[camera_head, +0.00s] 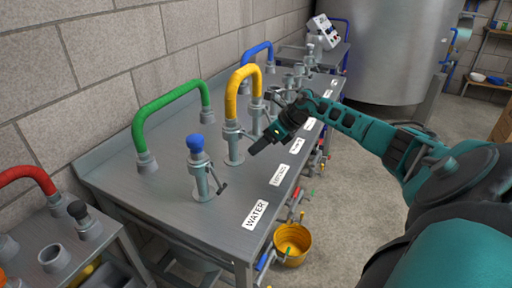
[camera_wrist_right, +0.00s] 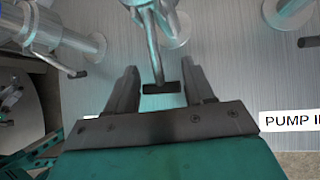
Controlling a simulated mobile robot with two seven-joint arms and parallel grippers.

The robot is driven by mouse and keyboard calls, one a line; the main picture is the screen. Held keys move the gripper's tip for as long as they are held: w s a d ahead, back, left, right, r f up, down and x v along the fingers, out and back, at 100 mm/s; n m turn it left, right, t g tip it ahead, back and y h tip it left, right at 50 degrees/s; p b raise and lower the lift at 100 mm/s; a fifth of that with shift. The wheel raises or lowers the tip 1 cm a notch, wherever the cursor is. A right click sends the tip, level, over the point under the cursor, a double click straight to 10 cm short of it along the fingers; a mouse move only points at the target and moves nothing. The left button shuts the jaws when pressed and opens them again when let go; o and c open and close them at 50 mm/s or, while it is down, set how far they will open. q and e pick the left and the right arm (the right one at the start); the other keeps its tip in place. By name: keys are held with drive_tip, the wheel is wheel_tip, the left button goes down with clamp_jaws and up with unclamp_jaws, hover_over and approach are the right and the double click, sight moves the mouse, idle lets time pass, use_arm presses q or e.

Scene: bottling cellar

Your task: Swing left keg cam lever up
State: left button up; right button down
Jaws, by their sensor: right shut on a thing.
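My right gripper (camera_head: 268,138) is over the steel bench, beside the yellow hose's couplings. The lever's thin steel rod (camera_wrist_right: 156,55) runs from the handle to a grey coupling (camera_wrist_right: 150,8) at the top edge. The gripper hides this lever in the head view. I cannot read a keg label, so I cannot confirm which port this is. My left gripper is not in view.
A yellow hose (camera_head: 240,76), a green hose (camera_head: 165,97) and a blue-capped port (camera_head: 196,144) with its lever stand on the bench. A WATER label (camera_head: 256,214) marks its front. A yellow bucket (camera_head: 292,243) is on the floor. Another coupling (camera_wrist_right: 85,45) stands close by.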

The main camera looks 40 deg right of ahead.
drive_tip(key=shift+w+d+r+m+g+h+p, duration=0.15)
drive_tip(key=shift+r+g+h+p, duration=0.25)
drive_tip(key=shift+r+g+p, duration=0.45)
drive_tip(key=shift+w+r+m+g+h+p, duration=0.15)
drive_tip(key=shift+r+g+h+p, duration=0.35)
drive_tip(key=shift+r+g, duration=0.55)
drive_tip(key=shift+s, duration=0.1)
drive_tip(key=c, duration=0.9)
unclamp_jaws()
drive_tip(key=shift+o, duration=1.4)
drive_tip(key=shift+f, duration=0.25)
drive_tip(key=v, duration=1.3)
drive_tip(key=shift+w, duration=0.3)
